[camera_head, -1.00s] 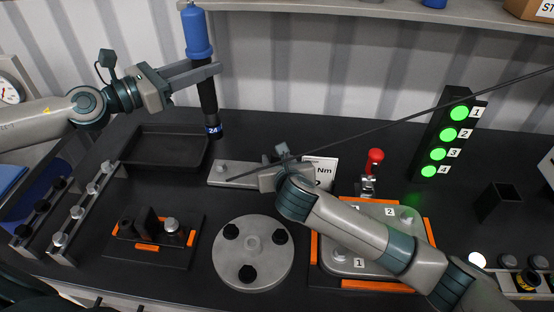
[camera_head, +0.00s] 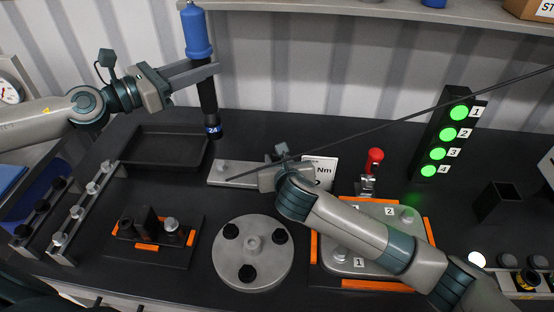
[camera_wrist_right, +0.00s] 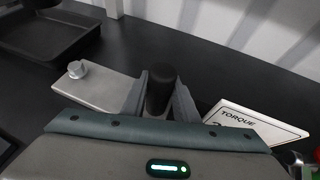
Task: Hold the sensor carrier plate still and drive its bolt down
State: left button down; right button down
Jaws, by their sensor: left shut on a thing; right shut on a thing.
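The light grey sensor carrier plate (camera_head: 243,176) lies flat at the middle back of the table; it also shows in the right wrist view (camera_wrist_right: 108,89). Its silver bolt (camera_wrist_right: 77,69) stands at the plate's left end, clear of my grippers. My right gripper (camera_wrist_right: 160,95) is shut on a black upright post (camera_wrist_right: 160,82) at the plate's right part. My left gripper (camera_head: 207,74) is shut on a driver with a blue top (camera_head: 196,34) and black shaft. The driver hangs upright, its lower end marked 24, above and apart from the plate. The driver's tip is hard to make out.
A black tray (camera_head: 165,150) lies left of the plate. A round grey disc (camera_head: 227,262) with black knobs is in front. A torque card (camera_head: 322,170) stands right of my right gripper. A lamp column (camera_head: 445,138) shows several green lights. A dark thin rod crosses the view.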

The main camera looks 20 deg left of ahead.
aim_at(206, 90)
dwell(0.4)
pick_arm(q)
jog(key=shift+f, duration=2.85)
